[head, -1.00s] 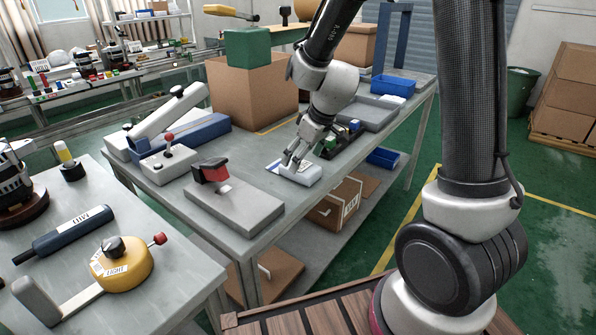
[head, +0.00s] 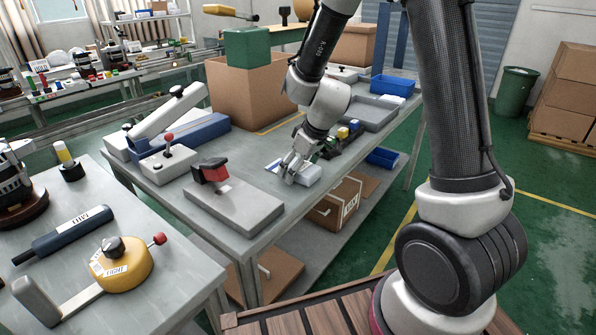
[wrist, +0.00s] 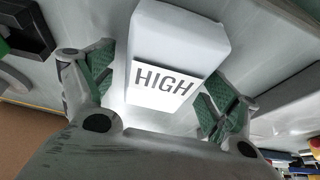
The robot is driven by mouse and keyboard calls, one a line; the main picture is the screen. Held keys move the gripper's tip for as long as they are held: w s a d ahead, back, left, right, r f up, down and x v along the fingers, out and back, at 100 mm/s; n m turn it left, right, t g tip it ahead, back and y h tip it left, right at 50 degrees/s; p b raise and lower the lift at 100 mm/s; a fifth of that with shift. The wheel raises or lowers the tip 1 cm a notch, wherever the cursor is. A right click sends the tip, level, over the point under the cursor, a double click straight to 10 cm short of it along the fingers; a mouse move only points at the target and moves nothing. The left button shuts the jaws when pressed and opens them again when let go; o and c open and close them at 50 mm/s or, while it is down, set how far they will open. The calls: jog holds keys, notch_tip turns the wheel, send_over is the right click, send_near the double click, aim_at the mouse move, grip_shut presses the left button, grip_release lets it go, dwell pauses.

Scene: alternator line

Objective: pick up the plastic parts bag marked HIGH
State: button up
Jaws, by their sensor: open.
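The plastic parts bag marked HIGH (wrist: 178,45) is a pale, block-like pack with a white label and dark letters. In the wrist view it lies between the two fingers of my open gripper (wrist: 160,88), with a visible gap on the left side; the right finger is close to it. In the head view the bag (head: 309,173) lies on the grey workbench near its front edge, partly hidden by my gripper (head: 289,172), which is low over its left part. I cannot tell whether a finger touches it.
A grey block with a red and black clamp (head: 238,207) stands left of the bag. A large cardboard box (head: 240,95) stands farther back. Bare bench top lies around the bag.

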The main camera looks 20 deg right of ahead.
jog(key=shift+s, duration=0.1)
jog(key=c, duration=1.2)
